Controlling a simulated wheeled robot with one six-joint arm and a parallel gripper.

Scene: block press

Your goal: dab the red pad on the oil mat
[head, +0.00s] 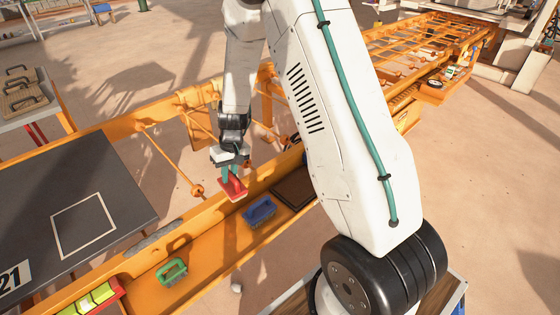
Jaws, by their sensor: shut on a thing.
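The red pad (235,190) is in my gripper (231,172), whose fingers are shut on it. My gripper points down, and the pad appears held above the orange beam, though the exact height is hard to judge. A dark brown flat mat (291,192), which looks like the oil mat, lies on the orange ledge to the right of the red pad. Its right part is hidden behind my arm. The red pad is apart from the mat in the picture.
A blue pad (259,211) stands on the ledge between the red pad and the mat's near side. A green pad (172,272) sits farther left. A dark board (120,185) with a pale square outline lies at left. A red tray (112,300) holds yellow-green blocks.

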